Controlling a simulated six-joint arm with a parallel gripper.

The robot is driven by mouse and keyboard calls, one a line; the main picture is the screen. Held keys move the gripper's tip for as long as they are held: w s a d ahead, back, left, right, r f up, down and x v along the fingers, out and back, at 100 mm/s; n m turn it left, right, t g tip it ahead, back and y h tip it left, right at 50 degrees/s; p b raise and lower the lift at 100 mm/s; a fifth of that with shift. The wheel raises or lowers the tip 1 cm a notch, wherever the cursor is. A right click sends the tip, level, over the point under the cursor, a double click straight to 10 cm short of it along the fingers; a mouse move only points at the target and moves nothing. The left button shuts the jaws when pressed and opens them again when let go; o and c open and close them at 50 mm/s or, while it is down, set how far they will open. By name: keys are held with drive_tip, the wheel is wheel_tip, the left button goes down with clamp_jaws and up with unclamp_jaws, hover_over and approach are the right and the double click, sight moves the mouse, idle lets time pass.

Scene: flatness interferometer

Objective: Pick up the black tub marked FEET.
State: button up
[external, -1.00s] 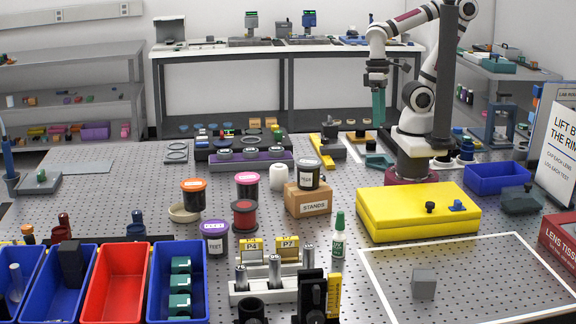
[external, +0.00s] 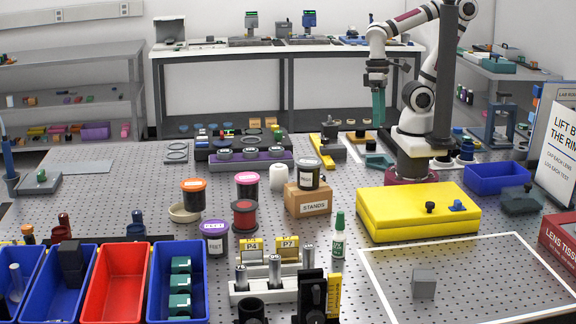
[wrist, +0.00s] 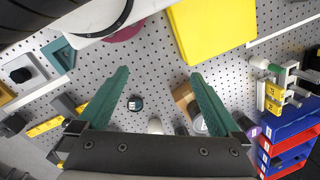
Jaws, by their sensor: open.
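A black tub with a purple lid (external: 215,237) stands upright on the perforated table, left of the middle in the external view. Its small white label seems to read FEET, though it is hard to make out. My gripper (external: 379,105) hangs high at the back right, far from this tub, with teal fingers pointing down. In the wrist view my gripper (wrist: 161,73) has its fingers spread wide with nothing between the tips. A purple edge at the right of the wrist view may be the same tub, mostly cut off from sight.
Orange-lidded (external: 193,193), pink-lidded (external: 247,184) and red (external: 244,215) containers stand close by. A grey-lidded tub (external: 308,175) sits on the STANDS box (external: 307,206). A rack (external: 264,290), coloured bins (external: 115,285) and a yellow case (external: 418,212) surround them. The white-outlined area is mostly clear.

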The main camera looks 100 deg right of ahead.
sight(220, 222)
idle(0.4)
drive_tip(key=w+a+r+m+t+y, duration=0.15)
drive_tip(key=w+a+m+y, duration=0.8)
drive_tip(key=w+a, duration=1)
drive_tip(key=w+d+f+m+t, duration=0.1)
drive_tip(key=w+f+m+t, duration=0.1)
drive_tip(key=w+f+m, duration=0.2)
drive_tip(key=w+d+f+m+t+h, duration=0.1)
drive_tip(key=w+f+m+t, duration=0.2)
drive_tip(key=w+f, duration=0.3)
drive_tip(key=w+d+f+m+t+h, duration=0.1)
drive_tip(key=w+f+m+t, duration=0.2)
drive_tip(key=w, duration=0.4)
drive_tip(key=shift+w+d+f+m, duration=0.1)
drive_tip(key=shift+w+f+m, duration=0.05)
drive_tip(key=shift+f+m, duration=0.35)
drive_tip(key=shift+w+d+f+m, duration=0.1)
drive_tip(key=shift+f+m, duration=0.3)
drive_tip(key=shift+m, duration=0.15)
drive_tip(key=x, duration=0.9)
drive_tip(key=shift+w+a+r, duration=0.1)
drive_tip(key=shift+w+r, duration=0.05)
drive_tip(key=shift+w, duration=0.05)
drive_tip(key=x, duration=0.3)
drive_tip(key=r+x, duration=0.1)
drive_tip(key=x, duration=0.1)
drive_tip(key=shift+w+a+f, duration=0.25)
drive_tip(key=shift+w+a, duration=0.1)
drive_tip(key=shift+a, duration=0.1)
drive_tip(key=c, duration=1.2)
